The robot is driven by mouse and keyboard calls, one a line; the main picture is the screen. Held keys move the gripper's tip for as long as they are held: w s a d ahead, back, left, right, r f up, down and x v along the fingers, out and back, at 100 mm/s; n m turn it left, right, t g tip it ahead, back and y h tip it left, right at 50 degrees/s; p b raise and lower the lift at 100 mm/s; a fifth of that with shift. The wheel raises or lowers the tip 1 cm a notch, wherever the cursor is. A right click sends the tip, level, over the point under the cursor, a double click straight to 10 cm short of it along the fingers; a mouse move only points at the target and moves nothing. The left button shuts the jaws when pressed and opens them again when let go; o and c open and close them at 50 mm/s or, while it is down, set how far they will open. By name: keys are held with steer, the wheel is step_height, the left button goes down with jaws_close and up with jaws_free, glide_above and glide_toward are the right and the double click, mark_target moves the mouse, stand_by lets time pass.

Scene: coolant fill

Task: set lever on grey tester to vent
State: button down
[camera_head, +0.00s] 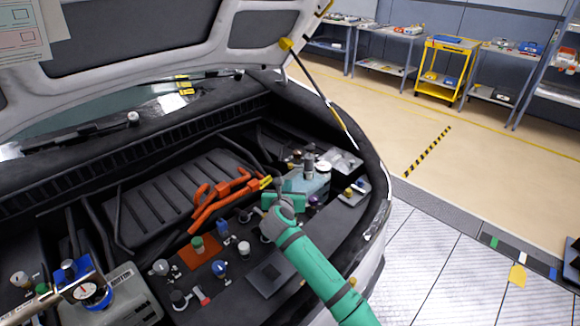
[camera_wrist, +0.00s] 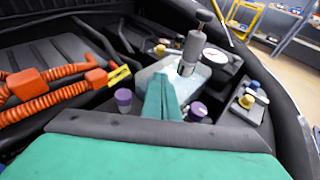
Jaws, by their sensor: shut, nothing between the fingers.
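The grey tester (camera_wrist: 189,50) stands upright on the pale, translucent coolant tank (camera_wrist: 211,79) in the wrist view, with a round white-faced gauge (camera_wrist: 215,54) on its right. A dark knob or handle (camera_wrist: 205,15) shows at its top; I cannot tell which part is the lever or how it is set. The tester also shows in the head view (camera_head: 308,161). My gripper (camera_wrist: 162,78) is shut and empty, just in front of the tank, its tips below and left of the tester's body. I cannot tell whether the tips touch the tank.
Orange cables (camera_wrist: 45,95) with a yellow end lie to the left. Purple caps (camera_wrist: 123,97) flank my fingers. A bracket with yellow and blue caps (camera_wrist: 247,101) is at right. A blue gauge unit (camera_head: 86,290) stands at the lower left. The raised hood (camera_head: 160,40) is overhead.

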mark_target(296, 166)
steer(key=shift+w, duration=0.3)
steer(key=shift+x, duration=4.95)
